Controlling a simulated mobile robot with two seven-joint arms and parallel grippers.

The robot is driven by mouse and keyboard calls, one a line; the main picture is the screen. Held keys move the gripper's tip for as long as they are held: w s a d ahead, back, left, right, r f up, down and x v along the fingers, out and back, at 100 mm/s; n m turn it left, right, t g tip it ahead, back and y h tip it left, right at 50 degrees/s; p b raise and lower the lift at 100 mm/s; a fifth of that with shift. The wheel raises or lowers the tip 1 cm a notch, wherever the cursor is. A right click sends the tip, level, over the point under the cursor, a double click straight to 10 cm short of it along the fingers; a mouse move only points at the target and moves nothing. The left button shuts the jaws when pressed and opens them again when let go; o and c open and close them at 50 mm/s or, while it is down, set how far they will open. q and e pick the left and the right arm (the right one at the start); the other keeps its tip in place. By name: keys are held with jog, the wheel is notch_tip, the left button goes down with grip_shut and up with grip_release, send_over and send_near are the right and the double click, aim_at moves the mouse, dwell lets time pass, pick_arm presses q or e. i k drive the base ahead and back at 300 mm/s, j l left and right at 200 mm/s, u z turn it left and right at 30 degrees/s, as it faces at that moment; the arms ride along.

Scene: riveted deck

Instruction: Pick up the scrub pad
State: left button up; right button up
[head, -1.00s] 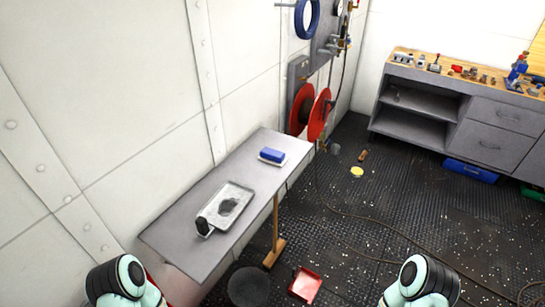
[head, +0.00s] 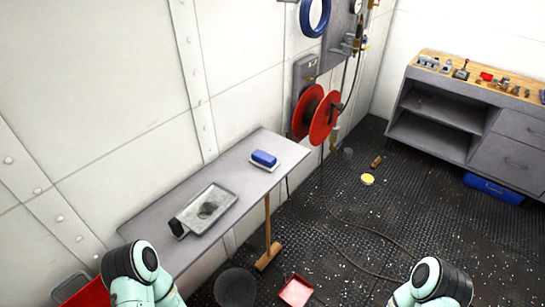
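A blue block with a white underside (head: 264,159), which looks like the scrub pad, lies near the far right end of the grey wall table (head: 160,222). A metal tray (head: 222,191) with a dark smear in it lies nearer on the same table. A small black block (head: 178,228) stands at the tray's near left end; I cannot tell what it is. Only upper parts of my two arms show at the bottom edge. Both grippers are out of view, and nothing touches the blue block.
A red dustpan-like tray (head: 296,291) and a dark round thing (head: 235,288) are on the floor by the table. A wooden-handled tool (head: 268,256) stands against the table. A red hose reel (head: 325,117) hangs beyond it. A hose (head: 350,262) crosses the floor on the right.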

aim_at(265, 160)
jog(key=i+l+u, duration=0.2)
jog(key=l, duration=0.3)
jog(key=i+l+u, duration=0.2)
jog(key=l, duration=0.25)
jog(key=l+u, duration=0.2)
jog(key=l, duration=0.35)
jog(key=l+u, duration=0.2)
jog(key=l, duration=0.3)
jog(key=i+l+u, duration=0.15)
jog(key=l, duration=0.2)
jog(key=i+l+u, duration=0.15)
jog(key=l, duration=0.2)
jog(key=l+u, duration=0.15)
jog(key=l, duration=0.2)
